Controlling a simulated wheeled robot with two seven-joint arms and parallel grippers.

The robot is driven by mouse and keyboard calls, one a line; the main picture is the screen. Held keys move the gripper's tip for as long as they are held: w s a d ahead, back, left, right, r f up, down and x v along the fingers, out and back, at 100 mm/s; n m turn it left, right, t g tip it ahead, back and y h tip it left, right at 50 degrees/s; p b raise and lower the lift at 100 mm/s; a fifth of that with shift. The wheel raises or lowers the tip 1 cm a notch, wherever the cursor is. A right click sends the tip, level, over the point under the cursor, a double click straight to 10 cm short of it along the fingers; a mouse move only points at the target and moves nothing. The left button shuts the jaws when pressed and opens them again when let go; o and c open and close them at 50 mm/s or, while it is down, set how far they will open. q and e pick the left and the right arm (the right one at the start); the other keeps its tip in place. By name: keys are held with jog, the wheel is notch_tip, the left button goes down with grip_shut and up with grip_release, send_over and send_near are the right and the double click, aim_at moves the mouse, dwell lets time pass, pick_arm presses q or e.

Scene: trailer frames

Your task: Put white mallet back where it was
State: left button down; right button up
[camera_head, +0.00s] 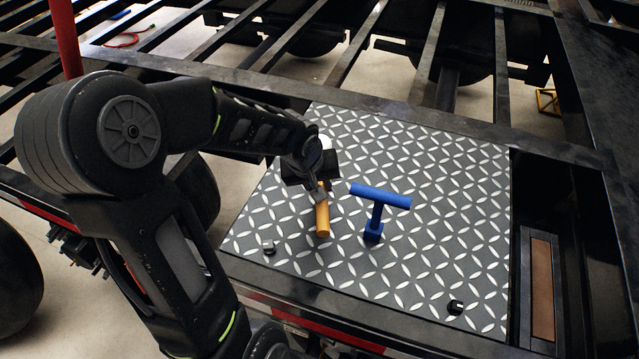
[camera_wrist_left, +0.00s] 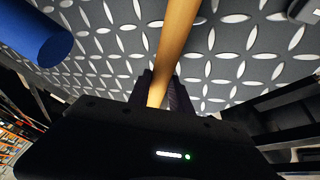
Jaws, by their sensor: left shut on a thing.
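The mallet's orange-brown wooden handle (camera_head: 322,220) extends below my left gripper (camera_head: 318,192), over the diamond-pattern plate. The left gripper is shut around the handle. The handle also runs between the fingers in the left wrist view (camera_wrist_left: 176,40). A small white patch (camera_head: 325,141) shows just behind my wrist and may be the mallet's head; the rest is hidden. A blue T-shaped stand (camera_head: 380,197) is upright on the plate, right of the handle and apart from it. Its bar end shows in the left wrist view (camera_wrist_left: 38,38). My right gripper is out of view.
The diamond plate (camera_head: 440,240) lies on the dark trailer frame and is mostly clear at the right. Small dark-and-light fittings sit near its front left (camera_head: 268,247) and front right (camera_head: 455,307). A red post (camera_head: 65,38) stands at the far left. Open gaps lie between the beams behind.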

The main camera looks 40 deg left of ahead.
pick_arm(q)
jog(key=shift+w+f, duration=0.1)
jog(key=shift+f, duration=0.05)
jog(key=c, duration=1.2)
grip_release()
jog(key=shift+o, duration=0.2)
jog(key=shift+r, duration=0.2)
jog(key=shift+r, duration=0.15)
jog(key=v, duration=1.1)
jog(key=shift+s+r, duration=0.3)
